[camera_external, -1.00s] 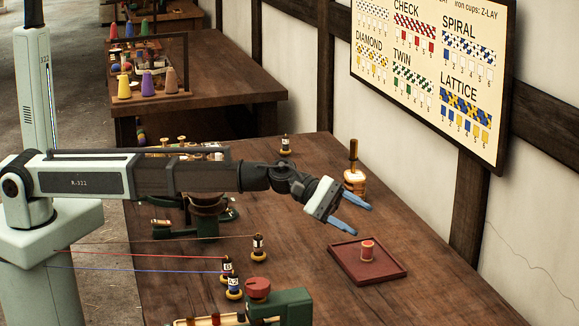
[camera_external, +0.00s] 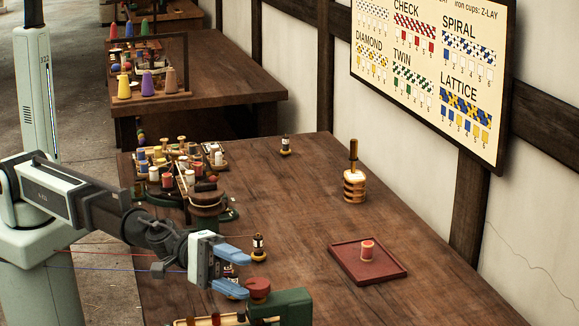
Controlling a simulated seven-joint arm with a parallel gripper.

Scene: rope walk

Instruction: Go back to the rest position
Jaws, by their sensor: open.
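My gripper (camera_external: 240,271) is at the front left of the table, with its two blue fingers apart and nothing seen between them. It is close to a dark bobbin with a yellow base (camera_external: 259,247) and to the green device with a red knob (camera_external: 290,305). Part of the bobbins behind the fingers is hidden.
A dark red tray (camera_external: 393,272) holds a red spool (camera_external: 367,251). A wooden piece with an upright handle (camera_external: 354,187) and a small dark bobbin (camera_external: 285,146) stand farther back. A rack of coloured spools (camera_external: 180,162) fills the back left. The table's middle is clear.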

